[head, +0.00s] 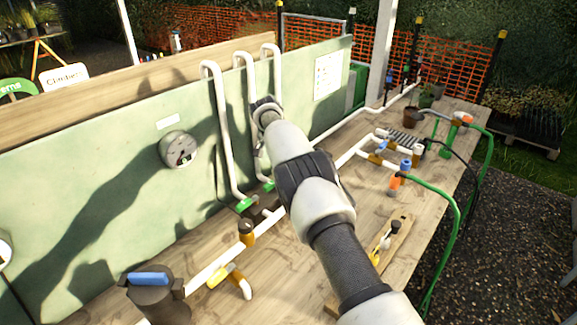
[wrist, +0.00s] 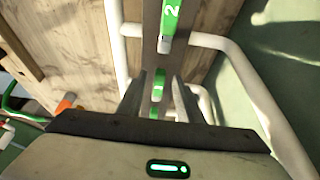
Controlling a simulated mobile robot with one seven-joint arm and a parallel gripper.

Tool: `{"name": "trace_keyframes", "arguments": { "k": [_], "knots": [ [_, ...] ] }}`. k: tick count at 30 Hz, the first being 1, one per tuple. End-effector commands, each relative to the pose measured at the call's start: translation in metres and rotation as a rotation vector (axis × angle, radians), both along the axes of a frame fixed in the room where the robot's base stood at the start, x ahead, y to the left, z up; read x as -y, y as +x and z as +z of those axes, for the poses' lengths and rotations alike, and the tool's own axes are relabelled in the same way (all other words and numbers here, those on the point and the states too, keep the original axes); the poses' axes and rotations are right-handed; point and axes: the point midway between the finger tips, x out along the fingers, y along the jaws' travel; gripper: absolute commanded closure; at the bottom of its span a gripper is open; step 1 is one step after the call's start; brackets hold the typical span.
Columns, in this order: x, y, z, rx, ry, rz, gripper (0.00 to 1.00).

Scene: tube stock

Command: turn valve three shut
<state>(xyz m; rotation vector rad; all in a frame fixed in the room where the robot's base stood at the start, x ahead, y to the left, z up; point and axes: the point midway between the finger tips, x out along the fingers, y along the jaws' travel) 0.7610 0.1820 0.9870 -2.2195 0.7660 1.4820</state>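In the wrist view, a green lever marked 2 (wrist: 170,14) stands at the top, on the white pipework. A second green-and-white piece (wrist: 157,84), apparently another lever, shows between the fingers of my gripper (wrist: 157,88). Its number is not readable, and I cannot tell whether the fingers touch it. The fingers stand apart on either side of it. In the head view, two green valve levers, one nearer (head: 245,203) and one farther (head: 268,187), sit at the feet of the white pipes. My arm hides my gripper and any third valve there.
A green panel (head: 100,190) with a round gauge (head: 178,149) stands behind the pipes. On the wooden bench are a blue-handled valve (head: 150,279), a yellow-handled valve (head: 220,276) and a green hose (head: 450,200). White riser pipes (head: 222,120) run close beside my arm.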

Motion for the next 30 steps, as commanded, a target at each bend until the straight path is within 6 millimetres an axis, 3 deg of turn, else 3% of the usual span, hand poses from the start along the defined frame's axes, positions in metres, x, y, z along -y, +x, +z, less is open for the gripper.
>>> {"name": "trace_keyframes", "arguments": {
  "k": [5,21,30],
  "knots": [
    [-0.006,-0.005,0.019,0.002,0.001,0.002,0.67],
    [-0.034,-0.043,0.134,0.004,0.002,0.001,0.67],
    [-0.041,-0.052,0.160,0.002,0.000,-0.001,0.67]
  ]
}}
